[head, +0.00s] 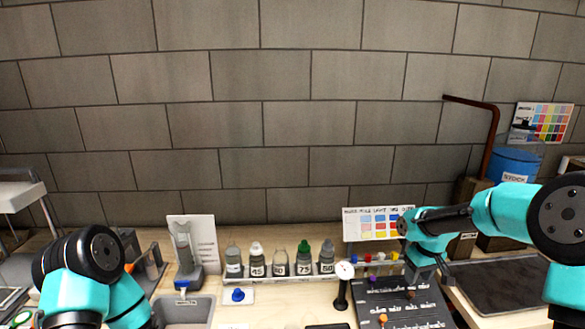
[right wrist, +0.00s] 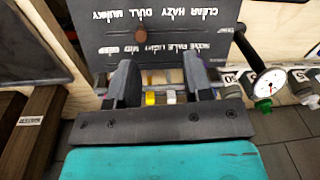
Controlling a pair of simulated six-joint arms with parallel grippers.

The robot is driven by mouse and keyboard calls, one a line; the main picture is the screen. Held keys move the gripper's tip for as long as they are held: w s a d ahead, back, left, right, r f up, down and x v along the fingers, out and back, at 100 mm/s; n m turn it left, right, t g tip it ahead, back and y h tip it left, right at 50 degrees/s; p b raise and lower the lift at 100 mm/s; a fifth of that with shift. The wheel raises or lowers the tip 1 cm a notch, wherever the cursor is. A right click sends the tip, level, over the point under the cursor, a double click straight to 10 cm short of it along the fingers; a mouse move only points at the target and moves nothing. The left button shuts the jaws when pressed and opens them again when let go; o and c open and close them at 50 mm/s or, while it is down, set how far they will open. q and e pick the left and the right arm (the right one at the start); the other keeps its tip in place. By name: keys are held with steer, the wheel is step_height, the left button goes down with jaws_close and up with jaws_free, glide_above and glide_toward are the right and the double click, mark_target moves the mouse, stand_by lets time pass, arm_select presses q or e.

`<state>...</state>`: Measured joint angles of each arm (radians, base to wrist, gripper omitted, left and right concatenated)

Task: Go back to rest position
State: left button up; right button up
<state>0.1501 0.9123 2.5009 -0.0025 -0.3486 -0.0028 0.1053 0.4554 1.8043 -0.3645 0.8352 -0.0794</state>
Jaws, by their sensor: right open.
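My right gripper (head: 430,281) hangs over the black label board (head: 400,310) at the lower right of the head view. In the right wrist view the two fingers of this gripper (right wrist: 160,75) stand apart with nothing held between them. The same board (right wrist: 190,33) lies beyond the fingertips, its lettering upside down. A brown knob (right wrist: 140,36) is on it, and an orange knob (head: 383,319) shows on it in the head view. My left arm (head: 85,275) is folded at the lower left, and its gripper is out of view.
Several bottles (head: 281,262) stand in a row at the back centre. A dial gauge (head: 344,271) stands beside the board, with a colour chart (head: 378,223) behind it. A blue container (head: 514,165) and a brown pipe (head: 492,130) are at the right. A dark tray (head: 510,284) lies right of the board.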

steer(key=s+a+f+m+t+y, duration=0.1)
steer(key=s+a+f+m+y, duration=0.25)
steer(key=s+f, duration=0.85)
steer(key=s+a+f, duration=0.5)
steer(key=a+f, duration=0.1)
steer(key=f, duration=0.3)
steer(key=s+a+f, duration=0.6)
steer(key=a+f, duration=0.1)
steer(key=f, duration=0.2)
steer(key=shift+s+a+m+g, duration=0.15)
steer(key=shift+m+g, duration=0.2)
steer(key=shift+g, duration=0.05)
steer(key=shift+h, duration=0.25)
